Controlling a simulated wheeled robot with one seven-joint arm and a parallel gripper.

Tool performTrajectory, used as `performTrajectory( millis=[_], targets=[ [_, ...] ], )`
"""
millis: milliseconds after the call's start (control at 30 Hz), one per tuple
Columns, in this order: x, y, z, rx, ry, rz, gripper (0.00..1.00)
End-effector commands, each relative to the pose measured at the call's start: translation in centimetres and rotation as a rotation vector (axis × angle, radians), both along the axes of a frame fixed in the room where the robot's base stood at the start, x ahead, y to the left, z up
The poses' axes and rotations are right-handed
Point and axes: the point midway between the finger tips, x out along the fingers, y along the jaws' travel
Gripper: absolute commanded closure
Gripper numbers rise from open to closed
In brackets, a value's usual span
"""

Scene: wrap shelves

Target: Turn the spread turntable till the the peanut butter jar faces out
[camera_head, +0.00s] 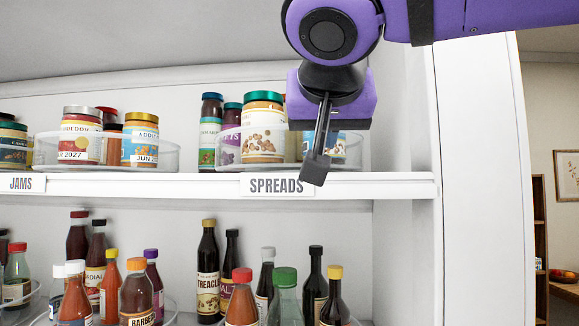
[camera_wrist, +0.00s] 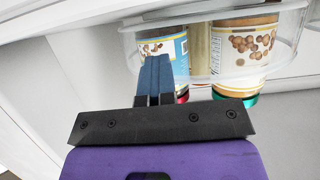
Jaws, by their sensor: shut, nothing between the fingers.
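The clear spreads turntable (camera_head: 226,157) stands on the upper shelf above the SPREADS label; its wall also shows in the wrist view (camera_wrist: 285,50). A jar with a green lid and a label with round nuts (camera_head: 262,130) stands at its front. In the wrist view this nut jar (camera_wrist: 247,45) is beside a blue-and-white labelled jar with nuts (camera_wrist: 160,47). I cannot read which jar is peanut butter. My gripper (camera_head: 314,170) is shut and empty, pointing down at the turntable's right front, hiding part of it. In the wrist view its fingers (camera_wrist: 154,68) overlap the blue-labelled jar; contact is unclear.
A jams turntable (camera_head: 47,160) with jars stands to the left on the same shelf. The SPREADS label (camera_head: 276,186) is on the shelf edge below my fingers. Several sauce bottles (camera_head: 207,270) fill the lower shelf. A white side wall (camera_head: 405,110) closes the right.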

Motion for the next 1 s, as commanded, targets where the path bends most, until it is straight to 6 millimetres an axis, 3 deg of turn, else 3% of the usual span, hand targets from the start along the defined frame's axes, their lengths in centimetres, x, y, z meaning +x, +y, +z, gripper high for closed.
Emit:
performTrajectory(
  millis=[300, 667, 1000],
  targets=[
    [0.5, -1.5, 0.0, 0.001, -0.001, -0.002, 1.00],
    [0.4, -1.5, 0.0, 0.000, 0.000, 0.000, 1.00],
    [-1.2, -2.5, 0.0, 0.001, -0.001, 0.000, 1.00]
  ],
)
